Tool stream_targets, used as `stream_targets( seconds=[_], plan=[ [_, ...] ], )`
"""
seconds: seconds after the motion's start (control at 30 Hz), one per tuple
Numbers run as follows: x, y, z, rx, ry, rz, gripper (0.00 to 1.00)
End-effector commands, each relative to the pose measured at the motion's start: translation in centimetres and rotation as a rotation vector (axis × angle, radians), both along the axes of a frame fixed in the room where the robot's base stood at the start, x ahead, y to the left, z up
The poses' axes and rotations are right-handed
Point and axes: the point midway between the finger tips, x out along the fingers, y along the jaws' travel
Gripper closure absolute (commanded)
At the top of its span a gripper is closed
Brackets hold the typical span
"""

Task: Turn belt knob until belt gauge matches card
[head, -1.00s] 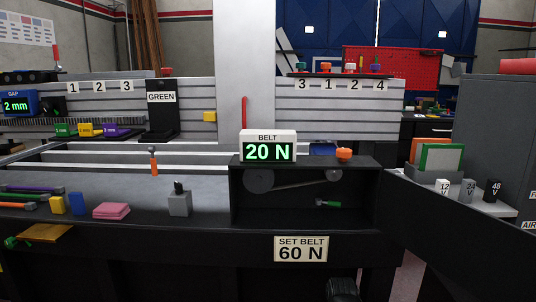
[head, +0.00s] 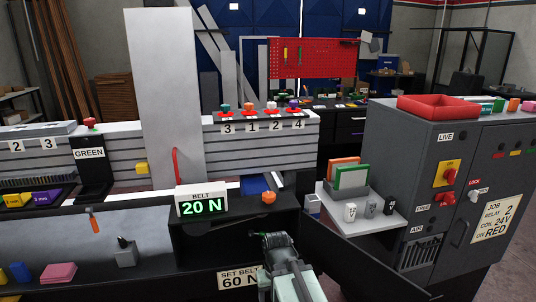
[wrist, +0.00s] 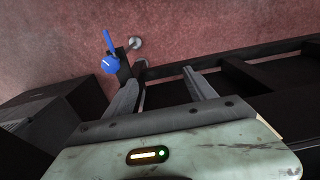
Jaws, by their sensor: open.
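The belt gauge (head: 202,206) stands on top of a black housing and reads 20 N in green. The card (head: 238,278) on the housing's front reads SET BELT 60 N; my arm covers part of it. An orange knob (head: 268,197) sits on the housing top, right of the gauge. My gripper (head: 277,238) is in front of the housing, below and apart from the knob. In the wrist view my gripper (wrist: 162,76) is open with nothing between its fingers. The knob is not seen in the wrist view.
An open black panel (head: 355,262) slants out right of the housing. A grey cabinet (head: 400,170) with a red tray (head: 452,107) stands at right. A blue handle (wrist: 110,58) shows beyond the left finger in the wrist view, over reddish floor.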

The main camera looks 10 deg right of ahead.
Motion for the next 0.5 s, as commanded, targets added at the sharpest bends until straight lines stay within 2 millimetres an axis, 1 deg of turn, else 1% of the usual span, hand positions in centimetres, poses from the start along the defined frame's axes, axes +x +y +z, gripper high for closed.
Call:
stream_targets(
  seconds=[0.03,0.07,0.1,0.17,0.2,0.27,0.3,0.37,0.4,0.47,0.5],
  plan=[
    [0.1,0.0,5.2,0.000,-0.003,0.000,0.36],
    [0.2,0.0,6.6,0.000,-0.005,0.000,0.36],
    [0.3,0.0,8.5,0.000,-0.007,0.001,0.36],
    [0.4,0.0,11.4,0.000,-0.010,0.002,0.36],
    [0.5,0.0,13.3,0.000,-0.013,0.003,0.36],
    [0.7,0.0,16.2,0.000,-0.016,0.008,0.36],
    [0.8,0.0,18.1,0.000,-0.017,0.013,0.36],
    [1.1,0.0,20.9,-0.001,-0.020,0.024,0.36],
    [1.3,0.0,22.7,-0.001,-0.021,0.036,0.36],
    [1.8,-0.1,25.2,-0.003,-0.023,0.060,0.36],
    [2.2,-0.1,26.8,-0.003,-0.024,0.083,0.36]
  ],
)
